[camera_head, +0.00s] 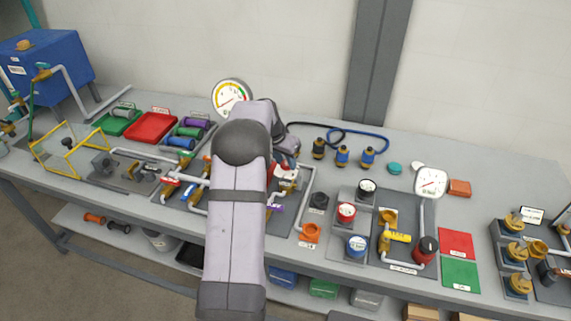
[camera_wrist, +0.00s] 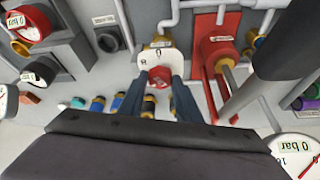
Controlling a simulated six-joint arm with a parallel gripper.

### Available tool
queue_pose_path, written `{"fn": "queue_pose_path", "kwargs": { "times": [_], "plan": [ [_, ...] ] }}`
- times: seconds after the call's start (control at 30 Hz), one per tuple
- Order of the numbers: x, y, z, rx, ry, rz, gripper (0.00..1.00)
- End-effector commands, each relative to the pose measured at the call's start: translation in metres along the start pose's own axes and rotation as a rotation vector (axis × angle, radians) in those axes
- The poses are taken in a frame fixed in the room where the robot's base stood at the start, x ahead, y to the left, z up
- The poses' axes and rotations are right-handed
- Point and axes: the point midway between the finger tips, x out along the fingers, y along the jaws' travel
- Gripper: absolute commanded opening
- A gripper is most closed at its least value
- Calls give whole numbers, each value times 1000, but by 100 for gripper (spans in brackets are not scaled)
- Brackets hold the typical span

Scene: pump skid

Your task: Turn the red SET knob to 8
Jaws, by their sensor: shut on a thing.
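The red SET knob (camera_wrist: 159,77) sits on a white dial plate (camera_wrist: 172,53) in the wrist view. A 0 shows at the plate's top middle and an 8 at its upper left; the knob's pointer is too small to read. My gripper (camera_wrist: 158,85) has one finger on each side of the knob and is shut on it. In the head view my arm covers most of this spot; only part of the white dial plate (camera_head: 288,172) shows beside it.
A large red pump part (camera_wrist: 219,58) with red bars stands close to the right of the knob in the wrist view. Several blue and brass fittings (camera_head: 342,156) stand behind. A pressure gauge (camera_head: 431,181) and grey pipes are to the right.

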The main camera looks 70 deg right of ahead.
Motion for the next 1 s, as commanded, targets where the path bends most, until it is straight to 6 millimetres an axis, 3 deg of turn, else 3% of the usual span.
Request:
{"fn": "queue_pose_path", "kwargs": {
  "times": [0.7, 1.0],
  "plan": [
    [-3, -6, -4, 611, 4, 252, 8],
    [-2, -6, -5, 766, 3, 316, 8]
  ]
}}
